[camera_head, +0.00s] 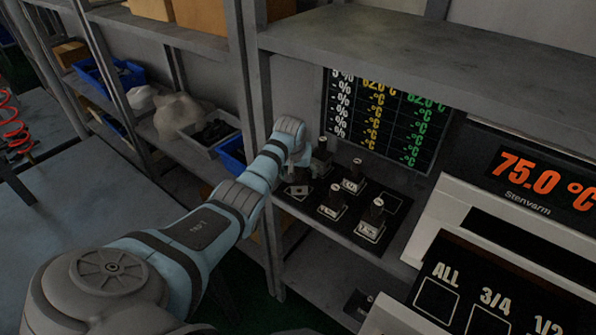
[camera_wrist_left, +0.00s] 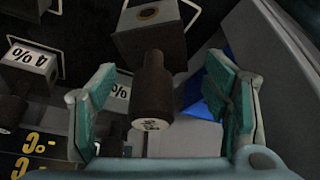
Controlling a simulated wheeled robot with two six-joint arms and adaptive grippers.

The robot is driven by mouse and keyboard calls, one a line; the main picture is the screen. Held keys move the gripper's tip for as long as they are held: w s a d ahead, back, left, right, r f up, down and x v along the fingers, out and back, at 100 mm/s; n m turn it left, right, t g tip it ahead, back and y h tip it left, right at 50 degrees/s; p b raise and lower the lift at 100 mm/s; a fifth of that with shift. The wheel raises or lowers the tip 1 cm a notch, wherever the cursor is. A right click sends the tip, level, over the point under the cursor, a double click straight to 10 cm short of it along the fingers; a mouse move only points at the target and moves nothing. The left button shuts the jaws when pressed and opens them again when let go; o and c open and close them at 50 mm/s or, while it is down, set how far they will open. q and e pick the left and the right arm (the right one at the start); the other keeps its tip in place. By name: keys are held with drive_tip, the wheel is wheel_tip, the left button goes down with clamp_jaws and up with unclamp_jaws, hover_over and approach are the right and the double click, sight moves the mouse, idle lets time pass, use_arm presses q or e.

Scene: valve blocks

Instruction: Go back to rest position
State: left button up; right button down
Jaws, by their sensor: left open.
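My left arm reaches to the dark board (camera_head: 392,192) on the shelf. Several valve blocks with dark knobs stand on it, such as a near-right one (camera_head: 371,222), a near-left one (camera_head: 332,204) and a middle one (camera_head: 353,178). Another block (camera_head: 321,157) stands beside my wrist, which hides the gripper's fingers in the head view. In the left wrist view, my left gripper (camera_wrist_left: 162,72) is open, with teal pads on either side of a block's brown knob (camera_wrist_left: 151,90). Gaps show between the knob and both pads. My right gripper is not in view.
A grey shelf board (camera_head: 430,55) overhangs the blocks, and a shelf post (camera_head: 262,110) stands close to my forearm. A display panel (camera_head: 385,115) is behind the blocks. A white machine reading 75.0 °C (camera_head: 470,190) stands right.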

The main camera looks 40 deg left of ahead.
use_arm(q)
wheel_tip(320, 180, up, 10)
drive_tip(key=shift+r, duration=0.1)
